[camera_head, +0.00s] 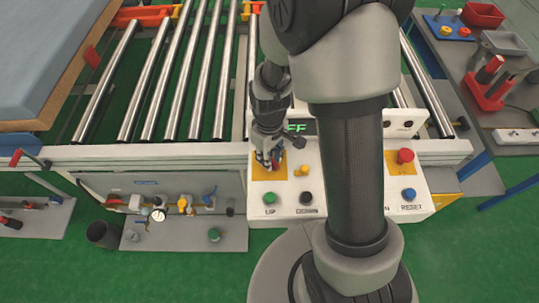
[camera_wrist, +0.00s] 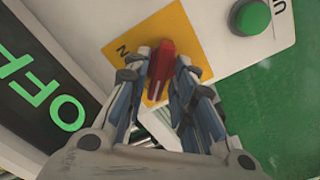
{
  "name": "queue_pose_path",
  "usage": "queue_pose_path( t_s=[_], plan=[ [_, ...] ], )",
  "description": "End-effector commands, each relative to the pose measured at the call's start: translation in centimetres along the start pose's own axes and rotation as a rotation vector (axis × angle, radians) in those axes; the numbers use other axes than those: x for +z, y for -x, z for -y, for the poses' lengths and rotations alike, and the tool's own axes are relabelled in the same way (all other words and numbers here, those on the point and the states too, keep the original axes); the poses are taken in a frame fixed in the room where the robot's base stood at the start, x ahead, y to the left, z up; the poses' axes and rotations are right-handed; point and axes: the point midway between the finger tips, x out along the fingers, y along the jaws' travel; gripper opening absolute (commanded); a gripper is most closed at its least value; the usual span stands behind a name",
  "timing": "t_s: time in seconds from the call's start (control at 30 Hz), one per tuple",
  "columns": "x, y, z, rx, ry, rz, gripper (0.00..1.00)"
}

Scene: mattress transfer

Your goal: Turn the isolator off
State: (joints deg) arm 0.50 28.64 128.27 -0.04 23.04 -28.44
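The isolator is a red handle (camera_wrist: 162,62) on a yellow plate (camera_wrist: 186,38), with a letter N printed near the plate's edge. In the head view the yellow plate (camera_head: 259,172) is at the left of the white control panel, and the handle is mostly hidden by my gripper (camera_head: 268,160). In the wrist view my gripper (camera_wrist: 163,68) has a finger on each side of the red handle, closed up against it. A dark display (camera_wrist: 30,85) beside the plate reads OFF in green; my arm hides part of it in the head view.
The white panel (camera_head: 300,210) also has a green UP button (camera_head: 269,198), a black button (camera_head: 306,198), a red knob (camera_head: 405,156) and a blue RESET button (camera_head: 408,194). A roller conveyor (camera_head: 180,85) lies behind. A mattress (camera_head: 45,50) is at upper left.

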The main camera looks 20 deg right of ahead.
Motion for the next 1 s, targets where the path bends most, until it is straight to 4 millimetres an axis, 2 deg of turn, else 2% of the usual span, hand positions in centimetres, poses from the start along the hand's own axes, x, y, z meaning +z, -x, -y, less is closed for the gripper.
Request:
queue_pose_path(
  t_s=[0.1,0.47,0.57,0.9,1.0],
  plan=[
    [0.0,0.0,0.0,0.0,-0.001,0.0,0.33],
    [0.0,0.4,0.0,0.0,-0.002,-0.001,0.33],
    [-0.1,1.5,-0.1,0.002,-0.002,-0.004,0.33],
    [-0.1,8.6,-0.1,0.003,-0.002,-0.005,0.33],
    [-0.1,10.2,0.0,0.002,-0.002,-0.004,0.33]
  ],
)
